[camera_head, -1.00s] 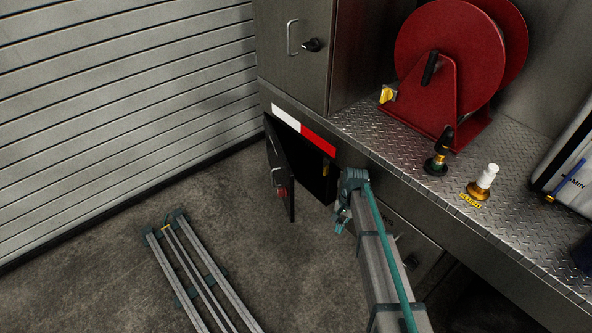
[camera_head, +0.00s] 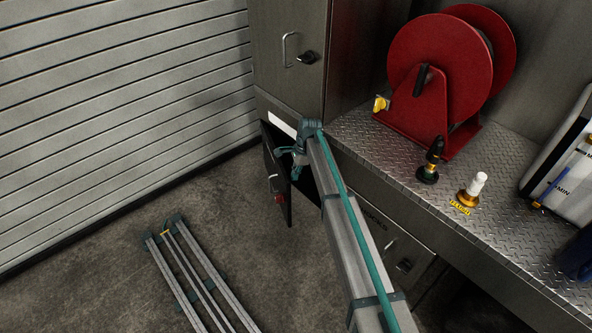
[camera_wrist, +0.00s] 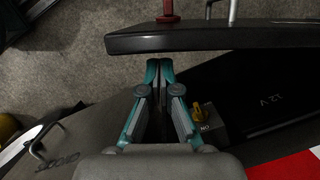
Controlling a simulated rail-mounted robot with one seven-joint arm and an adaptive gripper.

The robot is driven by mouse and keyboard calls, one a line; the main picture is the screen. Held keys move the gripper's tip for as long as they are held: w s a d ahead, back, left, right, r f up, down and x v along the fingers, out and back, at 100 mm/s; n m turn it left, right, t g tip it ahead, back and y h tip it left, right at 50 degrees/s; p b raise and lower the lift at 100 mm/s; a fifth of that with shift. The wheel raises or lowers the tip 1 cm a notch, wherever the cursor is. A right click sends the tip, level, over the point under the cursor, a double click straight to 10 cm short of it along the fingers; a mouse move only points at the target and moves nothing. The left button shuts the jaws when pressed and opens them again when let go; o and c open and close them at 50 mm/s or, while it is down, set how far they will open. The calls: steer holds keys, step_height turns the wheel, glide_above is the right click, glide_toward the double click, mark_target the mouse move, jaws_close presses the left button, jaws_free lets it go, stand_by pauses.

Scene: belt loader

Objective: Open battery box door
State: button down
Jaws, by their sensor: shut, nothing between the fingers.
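The battery box door (camera_head: 277,182) is a dark panel below the loader deck, standing ajar and swung out from the body. It has a silver handle and a red latch (camera_head: 280,198) on its outer face. In the wrist view the door's edge (camera_wrist: 215,38) crosses the top, with the red latch beyond it. My gripper (camera_head: 284,151) is at the door's upper part, by the opening. In the wrist view my gripper (camera_wrist: 160,66) is shut and empty, its tips just short of the door's inner side. Whether they touch it is unclear.
Inside the box are a yellow switch (camera_wrist: 203,110) and a dark surface marked 12 V. A red hose reel (camera_head: 440,80) and valves stand on the tread-plate deck (camera_head: 400,165) above. A ladder-like rail frame (camera_head: 190,270) lies on the floor. Floor left of the door is clear.

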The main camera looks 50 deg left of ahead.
steer(key=p+x, duration=0.1)
steer(key=x, duration=0.5)
steer(key=shift+s+f, duration=0.1)
steer(key=shift+s, duration=0.05)
